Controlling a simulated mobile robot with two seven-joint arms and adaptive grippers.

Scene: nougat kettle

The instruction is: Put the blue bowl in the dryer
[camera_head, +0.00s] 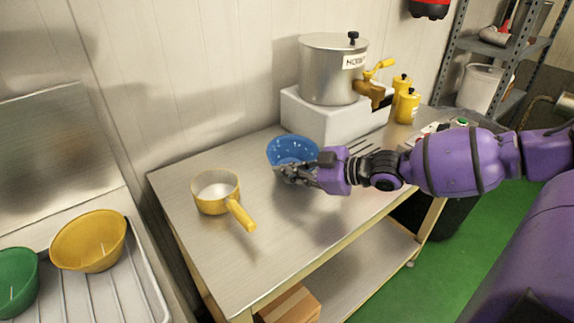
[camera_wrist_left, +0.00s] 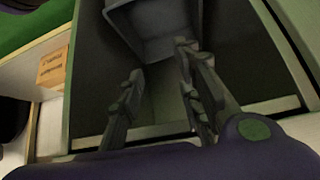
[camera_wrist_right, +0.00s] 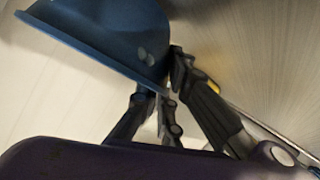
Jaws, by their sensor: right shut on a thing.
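The blue bowl (camera_head: 292,150) is at the back middle of the steel table, in front of the white block. My right gripper (camera_head: 296,173) is shut on its near rim. The bowl appears tilted and seems to be above the tabletop. In the right wrist view the bowl (camera_wrist_right: 100,30) fills the upper left, at the fingers (camera_wrist_right: 160,85). The dryer, a white ribbed rack (camera_head: 118,284), is at the lower left and holds a yellow bowl (camera_head: 90,246) and a green bowl (camera_head: 18,280). My left gripper (camera_wrist_left: 162,68) is open and empty, outside the head view.
A yellow saucepan (camera_head: 216,190) stands on the steel table (camera_head: 270,255) between the blue bowl and the dryer, its handle pointing to the front. A steel kettle (camera_head: 328,75) on a white block (camera_head: 300,112) stands behind the bowl. The table's front middle is clear.

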